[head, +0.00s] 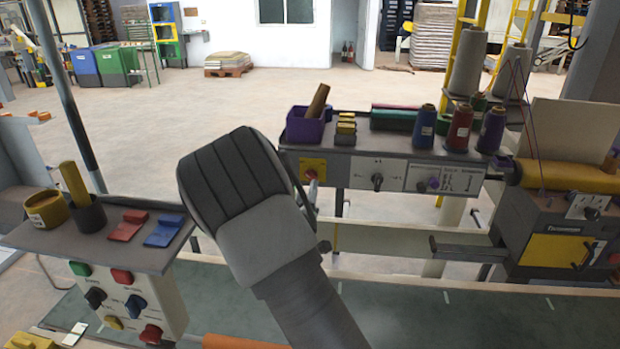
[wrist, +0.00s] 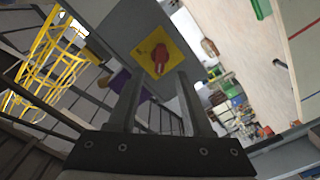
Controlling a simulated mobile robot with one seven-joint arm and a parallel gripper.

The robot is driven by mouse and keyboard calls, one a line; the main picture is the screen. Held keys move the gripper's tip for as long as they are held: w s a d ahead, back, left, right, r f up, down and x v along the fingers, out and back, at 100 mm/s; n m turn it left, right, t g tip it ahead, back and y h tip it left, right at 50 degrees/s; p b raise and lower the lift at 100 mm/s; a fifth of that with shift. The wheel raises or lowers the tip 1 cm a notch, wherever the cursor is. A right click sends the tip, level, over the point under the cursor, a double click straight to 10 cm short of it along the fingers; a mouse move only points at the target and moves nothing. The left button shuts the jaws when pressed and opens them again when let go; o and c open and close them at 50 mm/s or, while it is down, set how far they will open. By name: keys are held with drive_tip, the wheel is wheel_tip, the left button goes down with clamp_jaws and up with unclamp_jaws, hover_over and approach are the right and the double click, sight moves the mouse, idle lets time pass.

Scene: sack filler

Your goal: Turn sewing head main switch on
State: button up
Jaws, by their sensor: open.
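A red rotary switch (head: 311,174) sits on a yellow plate (head: 313,163) at the left end of the grey control panel's front. It also shows in the wrist view, where the red switch (wrist: 160,60) on its yellow plate (wrist: 177,50) lies just beyond my fingertips. My gripper (wrist: 157,77) is open, with nothing between its fingers, and points at the switch. I see no clear contact. In the head view my arm hides most of the gripper. The sewing head (head: 556,243) stands at the right, with its own knobs.
The shelf above the panel holds a purple bin (head: 305,126) and several thread spools (head: 460,130). The panel also has a black knob (head: 377,180). A second control box (head: 125,300) stands front left. A yellow ladder (wrist: 45,65) shows in the wrist view.

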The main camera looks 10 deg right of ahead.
sight(310, 178)
drive_tip(key=x, duration=0.6)
drive_tip(key=shift+w+d+p, duration=0.1)
drive_tip(key=shift+w+p, duration=0.15)
drive_tip(key=shift+p, duration=0.15)
clamp_jaws()
